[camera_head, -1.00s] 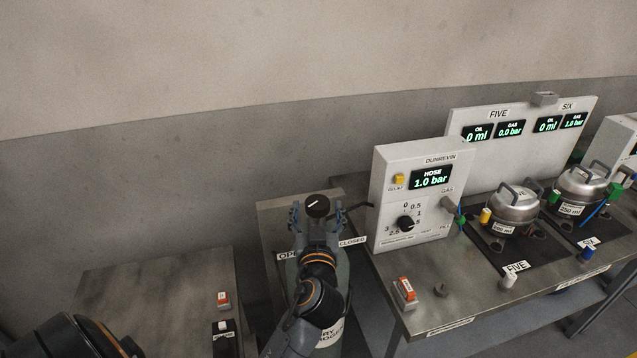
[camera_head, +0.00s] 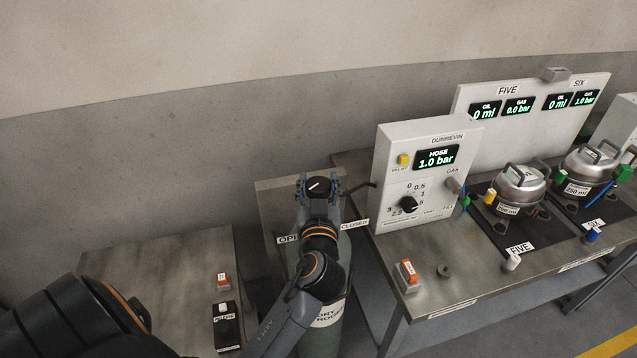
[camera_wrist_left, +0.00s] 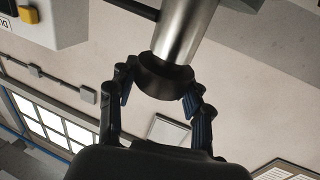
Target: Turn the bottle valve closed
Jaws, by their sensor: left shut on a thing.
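The bottle valve is a round black knob (camera_head: 319,186) with a white line across its top, above the grey-green gas bottle (camera_head: 335,338). The line is tilted, its right end higher. My left gripper (camera_head: 319,190) is shut on the knob, one finger on each side. In the left wrist view the dark knob (camera_wrist_left: 163,76) on its metal stem sits between my left gripper's fingers (camera_wrist_left: 160,92). An OPEN label (camera_head: 287,239) is at the left and a CLOSED label (camera_head: 354,225) at the right, both below the knob. My forearm hides much of the bottle. My right gripper is out of view.
A white panel (camera_head: 392,150) reading HOSE 1.0 bar stands on the bench right of the bottle. Silver pots (camera_head: 520,184) stand farther right. A bench with a red switch (camera_head: 223,281) is at the left. A wall is behind.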

